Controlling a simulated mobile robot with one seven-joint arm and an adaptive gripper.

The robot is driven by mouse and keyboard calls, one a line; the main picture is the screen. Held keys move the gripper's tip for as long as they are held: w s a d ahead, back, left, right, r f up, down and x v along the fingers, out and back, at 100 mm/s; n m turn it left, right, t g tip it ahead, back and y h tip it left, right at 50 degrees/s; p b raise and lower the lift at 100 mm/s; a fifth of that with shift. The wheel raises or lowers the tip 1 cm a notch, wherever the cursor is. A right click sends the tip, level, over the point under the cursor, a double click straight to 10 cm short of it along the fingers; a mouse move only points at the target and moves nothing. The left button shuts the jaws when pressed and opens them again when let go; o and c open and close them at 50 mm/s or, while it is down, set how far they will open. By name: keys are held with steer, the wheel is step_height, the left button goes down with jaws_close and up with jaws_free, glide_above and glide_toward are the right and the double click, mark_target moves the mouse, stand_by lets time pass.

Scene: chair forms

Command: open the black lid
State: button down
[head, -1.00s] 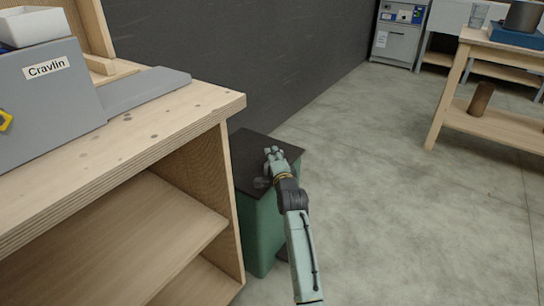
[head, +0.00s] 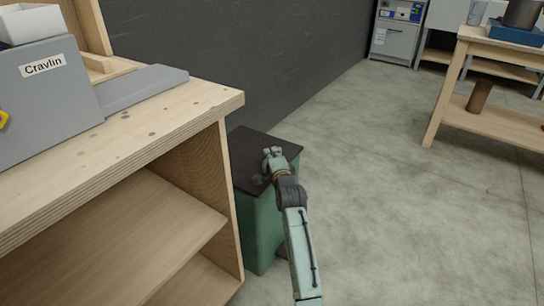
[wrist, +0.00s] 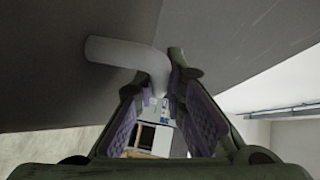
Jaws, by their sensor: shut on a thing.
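The black lid (head: 250,147) is on top of a green bin (head: 262,232) beside the wooden bench. It looks closed or nearly so; I cannot tell whether it is slightly raised. My gripper (head: 270,160) is over the lid in the head view, hiding part of it. In the wrist view, the lid's dark surface (wrist: 60,70) fills the upper left, and a grey bent handle (wrist: 118,52) comes off it. My gripper (wrist: 156,80) is shut on the handle, which passes between its fingers.
The wooden bench (head: 150,140) stands close on the left, with a grey box (head: 45,95) on it. A dark wall (head: 230,50) is behind the bin. Open floor (head: 400,210) lies to the right, with another wooden table (head: 500,125) at the far right.

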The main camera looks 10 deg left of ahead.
stand_by(0.5)
steer(key=shift+r+p, duration=0.5)
steer(key=shift+p, duration=0.2)
steer(key=w+a+r+n+g+h+p, duration=0.1)
steer(key=a+r+p, duration=0.2)
steer(key=r+p, duration=0.3)
steer(key=w+a+r+n+g+h+p, duration=0.1)
steer(key=a+r+n+g+h+p, duration=0.1)
steer(key=r+p, duration=0.4)
steer(key=shift+a+p, duration=0.4)
steer(key=shift+p, duration=1.75)
steer(key=c, duration=1.7)
jaws_free()
steer(key=shift+o, duration=0.2)
steer(key=shift+s, duration=0.1)
